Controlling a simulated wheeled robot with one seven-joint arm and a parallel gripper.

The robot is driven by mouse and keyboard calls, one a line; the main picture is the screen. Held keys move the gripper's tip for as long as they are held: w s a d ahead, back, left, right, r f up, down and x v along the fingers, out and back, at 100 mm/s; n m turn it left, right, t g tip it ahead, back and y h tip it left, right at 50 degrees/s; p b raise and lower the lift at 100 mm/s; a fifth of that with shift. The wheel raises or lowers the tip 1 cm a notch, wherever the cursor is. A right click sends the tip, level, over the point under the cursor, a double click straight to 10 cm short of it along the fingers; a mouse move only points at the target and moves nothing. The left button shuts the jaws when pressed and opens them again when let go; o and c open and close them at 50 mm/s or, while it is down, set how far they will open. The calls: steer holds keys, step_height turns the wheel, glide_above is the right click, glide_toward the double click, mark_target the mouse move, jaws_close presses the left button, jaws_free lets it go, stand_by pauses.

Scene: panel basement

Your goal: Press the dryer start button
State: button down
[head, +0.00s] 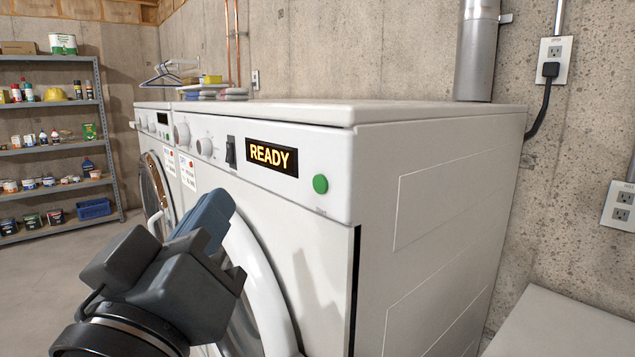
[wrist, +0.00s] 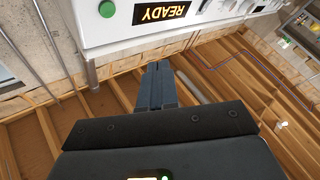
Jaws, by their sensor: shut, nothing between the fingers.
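The dryer (head: 440,180) is a white front-loading machine with a control panel along its upper front. A round green button (head: 320,184) sits at the right end of that panel, right of a display (head: 271,157) that reads READY in yellow. The green button also shows in the wrist view (wrist: 107,9), at the upper left, beside the upside-down display (wrist: 161,12). My gripper (head: 222,205) is shut and empty, in front of the dryer, below and left of the button and apart from it. In the wrist view its closed fingers (wrist: 156,75) point up toward the panel.
A second white machine (head: 155,150) stands left of the dryer. Hangers (head: 168,72) and folded cloths (head: 210,91) lie on top. A metal shelf (head: 50,147) stands at the far left. A duct (head: 477,50) and power cord (head: 545,105) are behind. Floor at left is clear.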

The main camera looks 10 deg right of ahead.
mark_target(320, 184)
steer(key=w+d+p, duration=0.1)
steer(key=w+d, duration=0.4)
steer(key=d, duration=0.2)
steer(key=shift+d, duration=0.2)
stand_by(0.4)
steer(key=shift+d, duration=0.1)
stand_by(1.9)
steer(key=shift+w+d, duration=0.2)
steer(key=shift+d, duration=0.05)
